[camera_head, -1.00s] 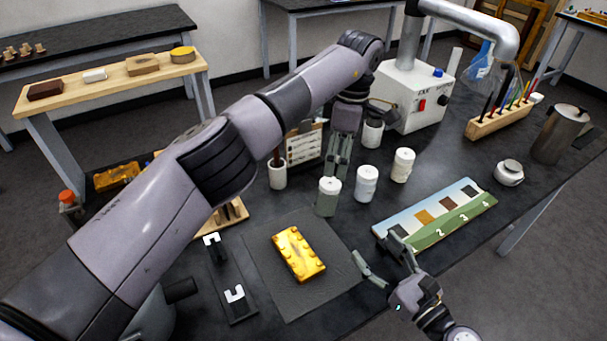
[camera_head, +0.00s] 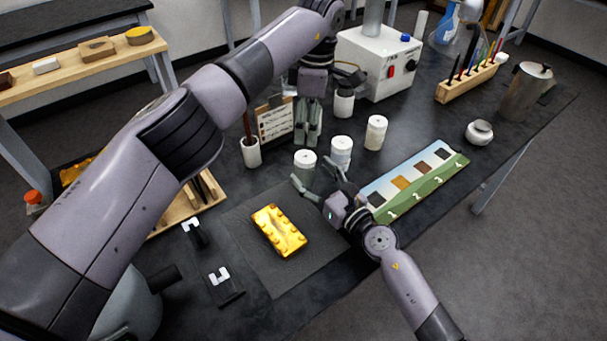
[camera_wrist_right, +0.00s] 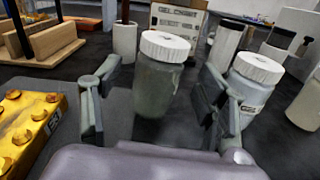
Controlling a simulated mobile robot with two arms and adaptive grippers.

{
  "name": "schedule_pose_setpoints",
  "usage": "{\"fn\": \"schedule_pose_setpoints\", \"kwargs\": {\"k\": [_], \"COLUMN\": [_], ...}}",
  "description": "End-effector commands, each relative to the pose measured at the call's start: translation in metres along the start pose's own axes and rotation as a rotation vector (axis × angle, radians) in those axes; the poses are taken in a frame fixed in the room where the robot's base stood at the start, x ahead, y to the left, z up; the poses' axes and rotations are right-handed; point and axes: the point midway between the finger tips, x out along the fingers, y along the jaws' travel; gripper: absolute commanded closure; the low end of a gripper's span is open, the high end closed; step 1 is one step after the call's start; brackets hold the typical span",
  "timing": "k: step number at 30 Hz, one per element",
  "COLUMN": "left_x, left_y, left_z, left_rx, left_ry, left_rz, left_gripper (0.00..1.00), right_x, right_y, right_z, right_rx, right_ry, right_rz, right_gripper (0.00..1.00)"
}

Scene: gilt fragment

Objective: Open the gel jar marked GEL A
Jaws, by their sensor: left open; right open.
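A grey-green translucent jar (camera_head: 304,170) with a white ribbed lid stands upright on the dark table. White jars with white lids stand to its right, one close by (camera_head: 341,150) and one farther (camera_head: 376,132). I cannot read any label, so I cannot tell which is GEL A. My right gripper (camera_head: 311,174) is open in front of the grey-green jar. In the right wrist view this jar (camera_wrist_right: 158,85) shows between the spread fingers, with gaps on both sides. My left gripper (camera_head: 308,142) is open, pointing down behind the grey-green jar, apart from it.
A gilt studded block (camera_head: 279,230) lies on a dark mat (camera_head: 300,270) at the front. A numbered colour card (camera_head: 415,182) lies right of the jars. A cup with a brush (camera_head: 250,152) stands left of them. A white box (camera_head: 378,65) stands behind.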

Motion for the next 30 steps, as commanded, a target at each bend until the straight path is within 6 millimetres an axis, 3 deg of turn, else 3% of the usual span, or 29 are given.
{"fn": "schedule_pose_setpoints", "kwargs": {"k": [7,19,30], "left_x": [0.000,0.000,0.000], "left_y": [0.000,0.000,0.000], "left_z": [0.000,0.000,0.000], "left_rx": [0.000,0.000,0.000], "left_ry": [0.000,0.000,0.000], "left_rz": [0.000,0.000,0.000], "left_gripper": [0.40,0.40,0.40], "right_x": [0.032,0.038,0.038], "right_y": [0.001,0.001,0.001], "right_z": [0.001,0.000,0.000], "right_rx": [-0.001,0.000,0.000], "right_ry": [-0.001,0.000,0.000], "right_rz": [0.001,0.001,0.001], "right_gripper": [0.33,0.33,0.57]}}
